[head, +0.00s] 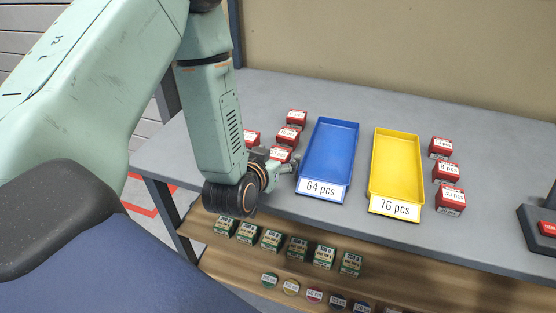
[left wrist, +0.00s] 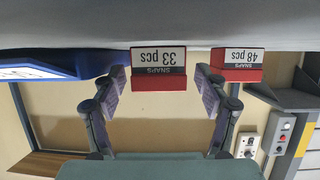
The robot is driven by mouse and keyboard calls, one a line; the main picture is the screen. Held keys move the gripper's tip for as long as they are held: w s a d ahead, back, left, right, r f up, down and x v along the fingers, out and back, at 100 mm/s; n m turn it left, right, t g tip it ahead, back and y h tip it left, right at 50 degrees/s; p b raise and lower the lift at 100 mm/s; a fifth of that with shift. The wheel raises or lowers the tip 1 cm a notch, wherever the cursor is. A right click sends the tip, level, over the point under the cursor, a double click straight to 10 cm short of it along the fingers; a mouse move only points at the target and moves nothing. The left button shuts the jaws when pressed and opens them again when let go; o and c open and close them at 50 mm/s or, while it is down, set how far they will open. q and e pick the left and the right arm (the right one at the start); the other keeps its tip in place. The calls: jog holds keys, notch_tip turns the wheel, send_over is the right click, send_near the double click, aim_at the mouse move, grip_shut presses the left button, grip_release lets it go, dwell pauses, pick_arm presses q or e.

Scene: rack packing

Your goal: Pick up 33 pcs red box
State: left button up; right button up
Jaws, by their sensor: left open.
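In the left wrist view, which is upside down, the red box (left wrist: 158,83) reads "33 pcs" on its white label. It shows between the open fingers of my left gripper (left wrist: 163,78), with a gap on each side. I cannot tell how far ahead of the fingertips it is. In the head view my left gripper (head: 284,169) is low at the table's front edge, just in front of a red box (head: 280,153) that appears to be the same one; its label is partly hidden. My right gripper is not in view.
A red "48 pcs" box (left wrist: 237,74) stands close by. Several other red boxes (head: 297,116) stand on the grey table (head: 390,100). A blue tray (head: 335,145) marked "64 pcs" is right of the gripper, then a yellow tray (head: 397,160). Green boxes (head: 297,246) fill the shelf below.

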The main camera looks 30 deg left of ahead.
pick_arm(q)
jog(key=shift+w+d, duration=0.1)
jog(key=shift+w, duration=0.1)
jog(key=shift+c, duration=1.1)
jog(key=shift+s, duration=0.1)
jog(key=c, duration=1.1)
